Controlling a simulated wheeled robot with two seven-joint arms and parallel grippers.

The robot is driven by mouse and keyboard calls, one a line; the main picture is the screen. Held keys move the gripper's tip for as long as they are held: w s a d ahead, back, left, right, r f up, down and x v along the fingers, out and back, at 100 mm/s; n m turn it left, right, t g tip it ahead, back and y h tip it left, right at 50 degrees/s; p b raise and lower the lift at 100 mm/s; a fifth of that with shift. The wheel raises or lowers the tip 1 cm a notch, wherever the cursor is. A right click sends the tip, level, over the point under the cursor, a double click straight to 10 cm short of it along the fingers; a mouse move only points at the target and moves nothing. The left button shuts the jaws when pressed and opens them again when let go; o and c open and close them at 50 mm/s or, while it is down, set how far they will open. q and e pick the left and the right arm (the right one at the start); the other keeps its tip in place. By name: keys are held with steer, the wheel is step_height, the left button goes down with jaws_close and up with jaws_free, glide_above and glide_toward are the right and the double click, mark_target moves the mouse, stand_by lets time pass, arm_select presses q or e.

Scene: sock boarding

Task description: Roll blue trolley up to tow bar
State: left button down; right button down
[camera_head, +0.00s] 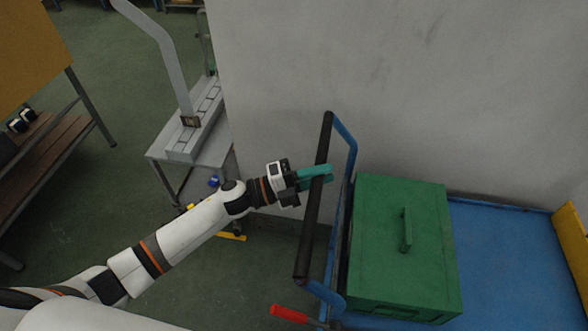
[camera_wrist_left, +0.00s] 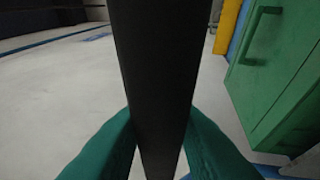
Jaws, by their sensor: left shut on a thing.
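The blue trolley (camera_head: 503,240) stands at the right in the head view, with a black-gripped push handle (camera_head: 313,215) on a blue frame at its left end. My left gripper (camera_head: 318,176), with green fingers, is shut on this handle near its upper middle. In the left wrist view the black handle bar (camera_wrist_left: 155,60) runs between the two green fingers (camera_wrist_left: 158,140). A green box (camera_head: 400,275) with a handle on its lid sits on the trolley deck. I cannot pick out the tow bar for certain. My right gripper is not in view.
A grey wall (camera_head: 400,80) runs close behind the trolley. A metal stand (camera_head: 205,150) with a bent grey post is left of the handle. A wooden shelf bench (camera_head: 45,150) is at far left. A red lever (camera_head: 289,314) juts out below the handle. Green floor is open at lower left.

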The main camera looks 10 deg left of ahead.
arm_select(q)
steer(key=w+d+b, duration=0.1)
steer(key=d+b, duration=0.1)
steer(key=d, duration=2)
steer(key=shift+d+r, duration=0.1)
steer(key=shift+d, duration=0.05)
steer(key=c, duration=1.6)
jaws_free()
steer(key=o, duration=0.3)
steer(key=shift+d, duration=0.2)
steer(key=shift+o, duration=0.5)
steer(key=shift+w+d, duration=0.15)
steer(key=shift+d, duration=0.05)
steer(key=b+v, duration=0.1)
steer(key=v, duration=1.1)
